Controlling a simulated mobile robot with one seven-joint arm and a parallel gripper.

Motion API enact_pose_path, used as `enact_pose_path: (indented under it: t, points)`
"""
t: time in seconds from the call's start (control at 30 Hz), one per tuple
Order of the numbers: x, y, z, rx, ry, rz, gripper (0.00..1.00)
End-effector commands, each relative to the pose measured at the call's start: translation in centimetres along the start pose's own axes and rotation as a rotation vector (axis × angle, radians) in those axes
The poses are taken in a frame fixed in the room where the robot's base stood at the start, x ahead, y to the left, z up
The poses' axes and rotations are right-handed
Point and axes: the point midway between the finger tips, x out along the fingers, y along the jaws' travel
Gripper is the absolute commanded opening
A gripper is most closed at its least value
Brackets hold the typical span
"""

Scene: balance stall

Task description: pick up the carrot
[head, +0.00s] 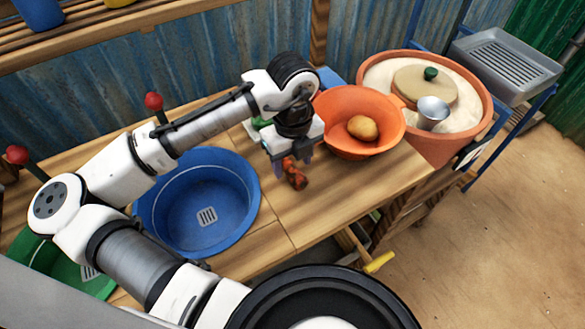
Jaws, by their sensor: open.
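An orange-red piece (296,178), which looks like the carrot, shows just below my gripper (291,164) on the wooden counter, to the right of the blue basin. My gripper points down over it and hides part of it. The jaws are open, and I cannot tell whether the fingers touch the piece. A bit of green (259,123) shows behind the gripper; I cannot tell if it belongs to the carrot.
An orange bowl (333,136) holding a potato (362,128) stands close to the right of my gripper. A blue basin (168,215) is to the left. A large terracotta tub (482,100) and a grey tray (505,62) are at the right. Bare counter (330,205) lies in front.

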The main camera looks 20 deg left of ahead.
Motion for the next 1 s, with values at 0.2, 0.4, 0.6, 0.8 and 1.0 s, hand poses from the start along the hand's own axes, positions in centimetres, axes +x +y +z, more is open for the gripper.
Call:
enact_pose_path:
  t: [0.2,0.4,0.6,0.8,1.0]
  points:
    - [1.9,0.0,0.0,-0.001,0.0,-0.001,0.53]
    - [2.0,0.0,0.0,0.0,0.0,-0.001,0.53]
    - [2.0,0.0,0.0,0.0,0.0,-0.001,0.29]
    - [2.0,0.0,0.0,0.0,0.0,-0.001,0.05]
    - [1.9,0.0,0.0,0.0,0.0,-0.001,0.05]
